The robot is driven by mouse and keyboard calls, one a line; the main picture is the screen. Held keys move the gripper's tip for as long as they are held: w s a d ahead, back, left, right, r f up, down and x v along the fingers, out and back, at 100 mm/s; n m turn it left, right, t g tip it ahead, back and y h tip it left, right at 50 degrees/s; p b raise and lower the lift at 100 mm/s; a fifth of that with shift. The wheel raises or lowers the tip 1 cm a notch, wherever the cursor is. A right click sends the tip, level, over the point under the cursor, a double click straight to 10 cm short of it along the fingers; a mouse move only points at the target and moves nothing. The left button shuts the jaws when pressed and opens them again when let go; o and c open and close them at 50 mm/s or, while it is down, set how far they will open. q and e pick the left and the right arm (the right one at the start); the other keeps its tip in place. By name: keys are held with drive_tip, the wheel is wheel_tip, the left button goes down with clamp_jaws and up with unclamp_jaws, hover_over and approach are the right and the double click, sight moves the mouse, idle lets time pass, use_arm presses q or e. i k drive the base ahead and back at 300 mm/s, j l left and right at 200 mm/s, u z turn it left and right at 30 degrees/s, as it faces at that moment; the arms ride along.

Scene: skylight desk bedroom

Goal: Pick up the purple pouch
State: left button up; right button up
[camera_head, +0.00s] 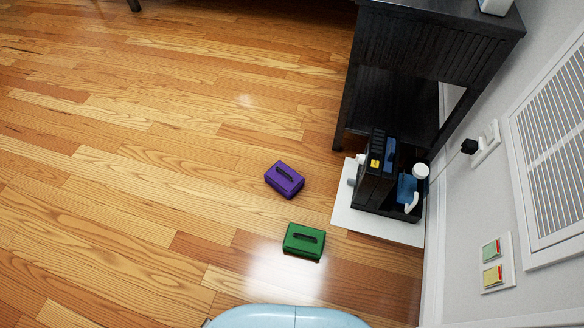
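The purple pouch (285,180) is a small boxy case with a dark handle on top. It lies on the wooden floor near the middle of the head view, tilted a little in its heading. Neither of my grippers shows in the head view, so their state and place cannot be seen.
A green pouch (304,241) of like shape lies just below the purple one, apart from it. To the right, a black bin (387,182) holding several items stands on a white mat (344,215). A dark desk (424,45) stands behind it. The floor at left is clear.

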sight(287, 181)
drive_tip(key=u, duration=0.2)
drive_tip(key=i+j+z, duration=0.25)
drive_tip(key=j, duration=0.4)
drive_tip(key=i+j+z, duration=0.15)
drive_tip(key=i+j, duration=0.15)
drive_tip(key=i+j+z, duration=0.15)
drive_tip(key=j, duration=0.3)
drive_tip(key=i+j+z, duration=0.15)
drive_tip(key=j, duration=0.2)
